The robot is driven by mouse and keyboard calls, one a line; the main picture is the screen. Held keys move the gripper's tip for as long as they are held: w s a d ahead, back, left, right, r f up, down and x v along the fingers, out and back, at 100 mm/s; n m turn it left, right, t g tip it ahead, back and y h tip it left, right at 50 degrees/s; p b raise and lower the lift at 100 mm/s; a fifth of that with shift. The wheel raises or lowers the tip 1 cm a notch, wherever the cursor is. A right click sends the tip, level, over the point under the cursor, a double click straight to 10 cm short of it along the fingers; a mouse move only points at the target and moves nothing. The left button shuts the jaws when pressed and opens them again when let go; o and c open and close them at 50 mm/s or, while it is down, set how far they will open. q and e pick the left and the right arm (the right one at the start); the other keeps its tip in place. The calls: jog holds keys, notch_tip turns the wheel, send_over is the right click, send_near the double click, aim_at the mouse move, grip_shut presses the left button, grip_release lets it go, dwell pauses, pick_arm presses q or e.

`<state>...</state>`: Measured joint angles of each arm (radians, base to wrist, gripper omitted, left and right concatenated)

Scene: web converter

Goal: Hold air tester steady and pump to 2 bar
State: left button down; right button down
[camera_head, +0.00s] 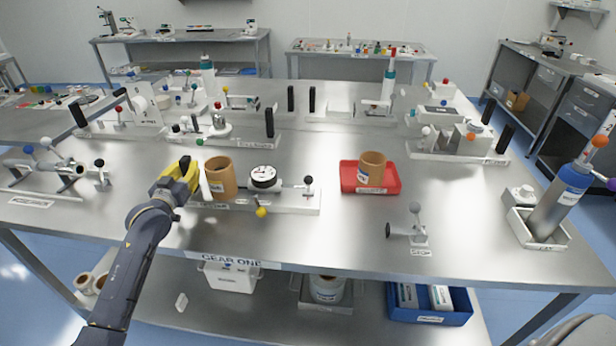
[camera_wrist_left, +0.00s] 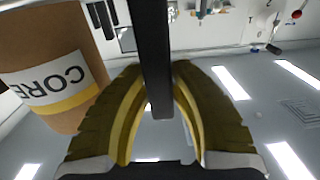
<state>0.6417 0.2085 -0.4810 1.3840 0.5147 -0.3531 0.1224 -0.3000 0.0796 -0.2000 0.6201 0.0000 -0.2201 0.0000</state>
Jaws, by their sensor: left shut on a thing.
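The air tester is a long pale base plate (camera_head: 290,203) with a round white-faced, black-rimmed gauge (camera_head: 264,177) on it. The gauge reading is too small to tell. A brown cylinder (camera_head: 221,178) stands upright at its left end; the left wrist view shows it labelled CORE (camera_wrist_left: 48,70). A lever with a black ball (camera_head: 308,181) stands at the right end, and a yellow ball (camera_head: 261,212) sticks out in front. My left gripper (camera_head: 190,178) is at the left end, its yellow fingers shut on a dark upright bar (camera_wrist_left: 156,60). The bar's foot is hidden.
A red tray (camera_head: 392,188) holding a brown cylinder (camera_head: 371,168) stands to the right. A small lever stand labelled STOP (camera_head: 415,238) is near the front edge. Other fixtures stand behind the tester. A grey cylinder (camera_head: 560,205) is at the right edge.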

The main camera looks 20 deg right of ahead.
pick_arm(q)
jog(key=shift+r, duration=0.3)
jog(key=shift+f, duration=0.1)
jog(key=shift+f, duration=0.65)
jog(key=shift+s+f, duration=0.1)
jog(key=shift+f, duration=0.2)
dwell(0.8)
jog(key=shift+r, duration=0.3)
dwell(0.5)
jog(key=c, duration=1.3)
grip_release()
jog(key=shift+r, duration=0.3)
